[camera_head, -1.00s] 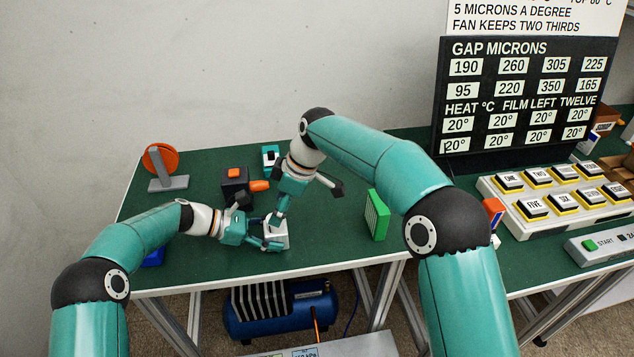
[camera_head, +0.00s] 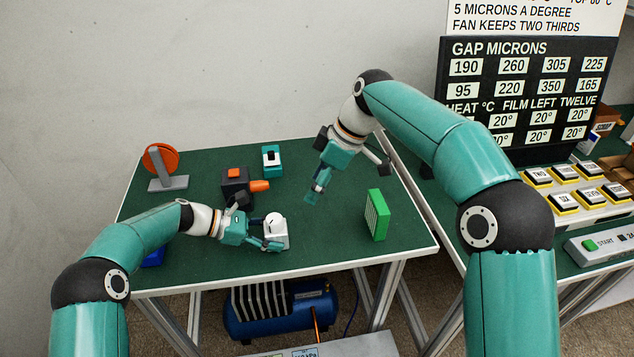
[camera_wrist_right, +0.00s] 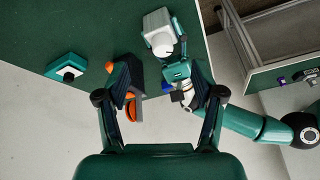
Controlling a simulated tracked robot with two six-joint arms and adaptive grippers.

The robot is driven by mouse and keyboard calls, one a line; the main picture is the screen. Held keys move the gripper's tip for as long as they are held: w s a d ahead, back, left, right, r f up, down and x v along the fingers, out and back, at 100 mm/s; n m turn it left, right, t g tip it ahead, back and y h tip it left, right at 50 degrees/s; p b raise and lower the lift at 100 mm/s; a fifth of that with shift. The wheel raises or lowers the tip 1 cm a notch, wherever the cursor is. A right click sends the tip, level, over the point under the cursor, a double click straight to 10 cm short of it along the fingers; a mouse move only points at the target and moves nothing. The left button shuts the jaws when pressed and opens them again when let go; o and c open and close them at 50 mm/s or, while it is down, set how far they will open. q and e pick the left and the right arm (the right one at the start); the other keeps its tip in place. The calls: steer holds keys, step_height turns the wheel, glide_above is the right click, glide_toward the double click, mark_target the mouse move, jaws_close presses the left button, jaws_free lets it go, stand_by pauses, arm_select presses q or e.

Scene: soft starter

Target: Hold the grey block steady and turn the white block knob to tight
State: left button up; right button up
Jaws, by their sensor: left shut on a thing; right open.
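The pale grey block (camera_head: 281,238) stands near the front edge of the green table, with a white round knob (camera_head: 275,220) on top that carries a dark mark. In the right wrist view, the block (camera_wrist_right: 158,20) and its knob (camera_wrist_right: 162,46) show at the top. My left gripper (camera_head: 268,241) is shut on the block from its left side, and its fingers hide part of the lower block. My right gripper (camera_head: 312,194) is open and empty, above the table to the right of and behind the block. It also shows in the right wrist view (camera_wrist_right: 163,92), clear of the knob.
A dark block with orange parts (camera_head: 237,188) stands behind my left gripper. A teal block (camera_head: 271,160) and an orange disc on a grey stand (camera_head: 165,168) are farther back. A green panel (camera_head: 377,215) stands to the right. The table between panel and block is clear.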

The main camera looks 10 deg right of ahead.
steer(key=m+t+h, duration=0.1)
steer(key=m, duration=0.1)
glide_toward(276, 218)
steer(key=shift+t, duration=0.3)
steer(key=x, duration=0.9)
steer(key=shift+s+a+f, duration=0.2)
steer(key=shift+f, duration=0.15)
steer(key=c, duration=1.2)
